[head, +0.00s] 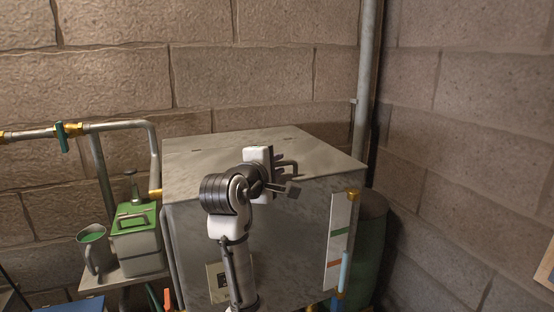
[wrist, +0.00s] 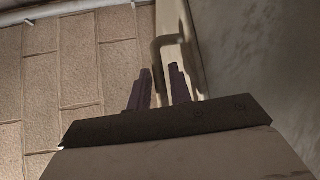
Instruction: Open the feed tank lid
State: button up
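The feed tank (head: 190,245) is a large grey metal box with its flat lid (head: 225,145) shut on top. A bent bar handle (head: 292,165) sits at the lid's front edge. My gripper (head: 280,162) is at that front edge, close to the handle. In the wrist view, the two dark fingers of my gripper (wrist: 160,78) are apart with a gap between them. The handle (wrist: 170,40) shows just beyond the fingertips, nearest the right finger. I cannot tell whether they touch. My arm hides part of the tank's front.
A smaller green-topped box (head: 137,240) and a grey jug (head: 93,250) stand on a shelf at the left. A pipe with a green valve (head: 62,137) runs along the wall. A sight gauge (head: 340,240) is at the tank's right front. A vertical pipe (head: 365,80) stands behind.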

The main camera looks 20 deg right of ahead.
jog(key=shift+w+d+f, duration=0.1)
jog(key=shift+w+d, duration=0.1)
jog(key=shift+d, duration=0.05)
grip_shut()
dwell(0.3)
